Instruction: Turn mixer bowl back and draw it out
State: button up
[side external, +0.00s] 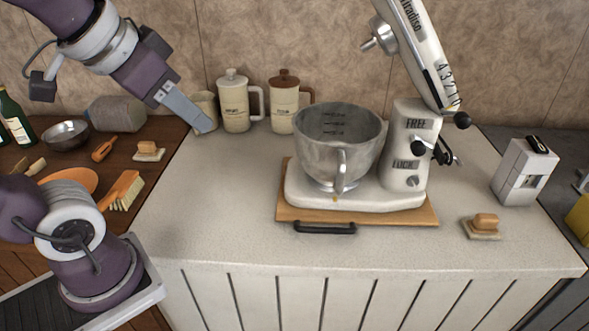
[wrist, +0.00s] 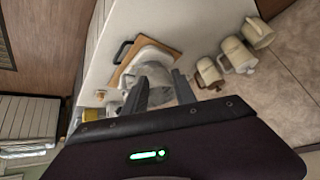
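The steel mixer bowl (side external: 325,150) sits upright on the white base of the stand mixer (side external: 405,165). Its handle (side external: 341,172) faces the front. The mixer head (side external: 418,50) is tilted up, clear of the bowl. A black-knobbed lever shows on the column between the words FREE and LOCK. My gripper (side external: 202,122) is in the air left of the mixer, well apart from the bowl. In the wrist view my gripper (wrist: 160,78) has its two fingers apart with nothing held. There the fingers partly hide the bowl and mixer.
The mixer stands on a wooden board (side external: 290,214) with a black front handle (side external: 324,228). Two lidded jars (side external: 234,108) and a beige mug stand at the back left. A white box (side external: 524,172) and a small block (side external: 485,222) are on the right. The counter's front left is clear.

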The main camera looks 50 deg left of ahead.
aim_at(331, 180)
jog(key=w+a+m+t, duration=0.2)
jog(key=w+a+t, duration=0.1)
jog(key=w, duration=0.7)
jog(key=w+a+m+t, duration=0.3)
jog(key=w, duration=0.7)
jog(key=s+d+f+m+g+h, duration=0.1)
jog(key=s+d+f+m+h, duration=0.15)
jog(key=d+h, duration=0.4)
jog(key=s+d+f+m+h, duration=0.1)
jog(key=s+d+m+h, duration=0.25)
jog(key=h, duration=0.55)
notch_tip(331, 180, down, 14)
jog(key=shift+n, duration=0.3)
jog(key=shift+x, duration=4.35)
jog(key=shift+w, duration=0.1)
grip_shut()
